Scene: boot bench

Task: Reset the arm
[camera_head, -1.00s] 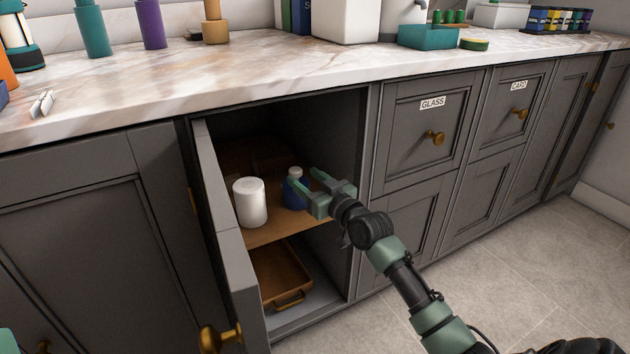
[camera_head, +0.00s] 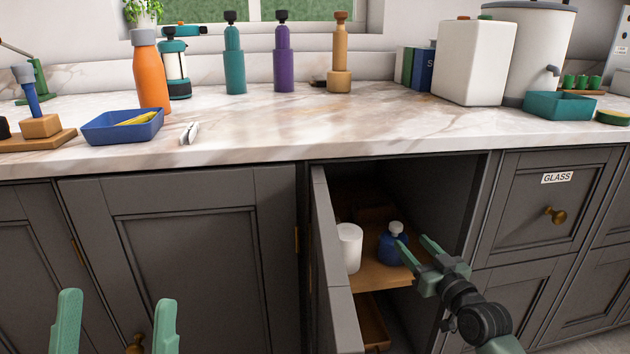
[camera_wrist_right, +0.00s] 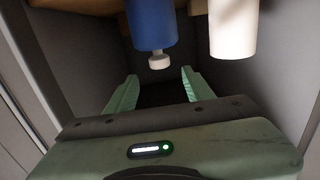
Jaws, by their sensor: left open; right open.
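My right gripper (camera_head: 414,244) is open and empty at the mouth of the open cabinet. Its fingertips are just to the right of a blue bottle with a white cap (camera_head: 390,246), which stands on the wooden shelf (camera_head: 385,277). A white cylinder (camera_head: 348,248) stands left of the bottle. In the right wrist view, which looks upside down, the blue bottle (camera_wrist_right: 153,24) and the white cylinder (camera_wrist_right: 233,30) show beyond the open fingers (camera_wrist_right: 160,78). My left gripper (camera_head: 118,300) is open and empty at the lower left, in front of a closed cabinet door.
The open cabinet door (camera_head: 333,265) stands left of my right gripper. The GLASS drawer (camera_head: 520,205) is to its right. A brown tray (camera_head: 373,325) lies below the shelf. The marble counter (camera_head: 290,135) holds a blue tray (camera_head: 105,131), an orange bottle (camera_head: 150,75) and a white box (camera_head: 474,62).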

